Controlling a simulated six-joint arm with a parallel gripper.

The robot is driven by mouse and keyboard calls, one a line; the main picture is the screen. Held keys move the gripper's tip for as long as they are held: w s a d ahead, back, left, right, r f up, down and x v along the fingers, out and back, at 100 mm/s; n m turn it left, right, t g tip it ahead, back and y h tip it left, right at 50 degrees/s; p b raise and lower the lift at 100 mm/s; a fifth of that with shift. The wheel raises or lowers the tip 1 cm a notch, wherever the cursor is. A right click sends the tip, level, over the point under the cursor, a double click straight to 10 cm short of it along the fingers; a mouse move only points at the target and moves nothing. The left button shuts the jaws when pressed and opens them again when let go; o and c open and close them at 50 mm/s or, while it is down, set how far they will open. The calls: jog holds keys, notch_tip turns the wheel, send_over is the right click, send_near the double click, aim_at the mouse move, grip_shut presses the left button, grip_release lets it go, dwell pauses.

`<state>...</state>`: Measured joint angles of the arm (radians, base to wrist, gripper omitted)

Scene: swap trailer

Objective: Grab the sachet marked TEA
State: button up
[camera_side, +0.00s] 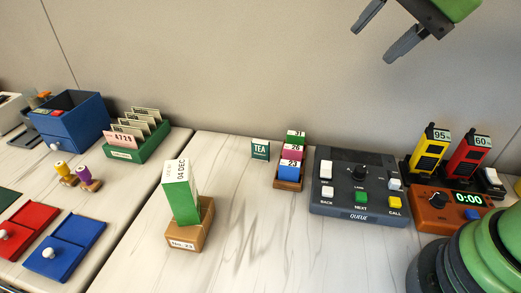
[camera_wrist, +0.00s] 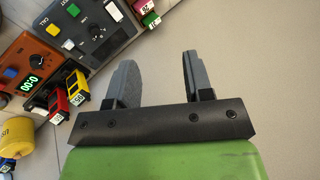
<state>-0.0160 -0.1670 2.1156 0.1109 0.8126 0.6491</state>
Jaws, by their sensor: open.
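The sachet marked TEA (camera_side: 260,149) is a small dark green packet with white lettering. It stands upright near the back of the table in the side view, left of the rack of dated blocks, and nothing covers it there. I cannot see it in the wrist view. My gripper (camera_side: 387,29) is high up at the top right of the side view, well above the table and to the right of the sachet. Its two grey fingers are apart with nothing between them. In the wrist view my gripper (camera_wrist: 158,72) also shows empty fingers.
Right of the sachet stand a block rack (camera_side: 289,184), a dark QUEUE console (camera_side: 358,186) and an orange timer (camera_side: 451,208). In front on the left is a green-and-white block on a wooden stand (camera_side: 189,238). The table in front of the sachet is clear.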

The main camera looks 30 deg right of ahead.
jog(key=w+f+m+g, duration=0.1)
jog(key=w+f+m, duration=0.3)
jog(key=w, duration=0.3)
jog(key=m+g, duration=0.1)
jog(key=m, duration=1)
send_near(263, 141)
jog(key=shift+g, duration=0.3)
jog(key=x, duration=0.5)
jog(key=shift+w+d+f, duration=0.15)
jog(key=shift+w+d, duration=0.1)
jog(key=shift+d, duration=0.05)
jog(key=shift+y, duration=0.3)
jog(key=shift+a+x, duration=0.1)
jog(key=shift+x, duration=1.5)
jog(key=shift+a+x, duration=0.15)
jog(key=shift+x, duration=1.4)
grip_shut()
